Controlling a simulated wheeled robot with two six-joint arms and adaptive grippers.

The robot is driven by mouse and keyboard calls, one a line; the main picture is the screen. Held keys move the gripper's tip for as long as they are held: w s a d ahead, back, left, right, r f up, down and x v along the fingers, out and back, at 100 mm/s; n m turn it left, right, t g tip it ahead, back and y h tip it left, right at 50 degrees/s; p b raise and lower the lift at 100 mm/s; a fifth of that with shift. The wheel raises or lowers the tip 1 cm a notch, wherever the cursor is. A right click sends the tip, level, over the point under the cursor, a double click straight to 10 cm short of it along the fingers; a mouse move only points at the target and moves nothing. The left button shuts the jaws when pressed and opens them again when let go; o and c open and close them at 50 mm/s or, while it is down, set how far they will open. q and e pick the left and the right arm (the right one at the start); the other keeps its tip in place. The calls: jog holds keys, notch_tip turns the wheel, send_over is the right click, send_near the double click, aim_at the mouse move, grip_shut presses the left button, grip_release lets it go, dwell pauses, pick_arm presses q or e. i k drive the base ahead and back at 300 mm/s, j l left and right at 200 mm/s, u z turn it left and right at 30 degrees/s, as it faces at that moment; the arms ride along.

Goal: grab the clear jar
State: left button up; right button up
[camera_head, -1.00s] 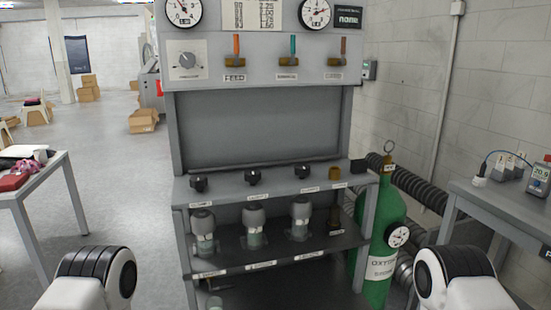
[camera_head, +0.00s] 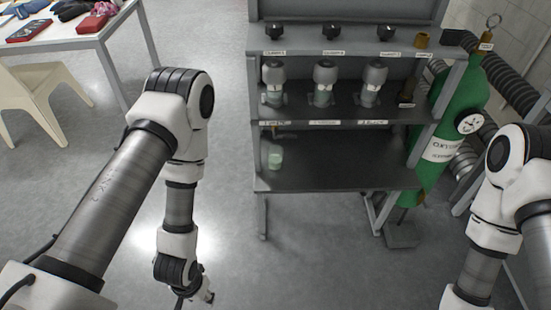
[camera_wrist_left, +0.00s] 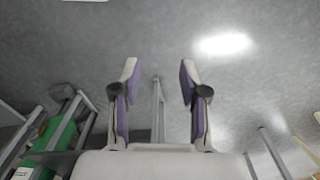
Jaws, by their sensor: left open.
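A small clear jar with a pale greenish tint (camera_head: 275,158) stands on the lower shelf (camera_head: 340,178) of the grey rack, near its left end. My left gripper (camera_head: 205,297) hangs low at the bottom of the head view, left of the rack and apart from the jar. In the left wrist view my left gripper (camera_wrist_left: 158,75) is open, with nothing between its fingers; floor shows beyond them. The jar is not visible in that view. My right arm shows at the right edge of the head view, but its gripper is outside the picture.
Several grey-capped units, one of them a capped unit (camera_head: 323,82), stand on the shelf above. A green oxygen cylinder (camera_head: 445,120) stands right of the rack. A table (camera_head: 115,40) and a cream chair (camera_head: 40,100) are at left. The floor between is clear.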

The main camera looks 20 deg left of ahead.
aim_at(274, 152)
jog(key=i+l, duration=0.2)
jog(key=l, duration=0.15)
jog(key=i+l, duration=0.25)
jog(key=l, duration=0.15)
jog(key=i+l+u, duration=0.1)
jog(key=l, duration=0.25)
jog(key=i, duration=0.1)
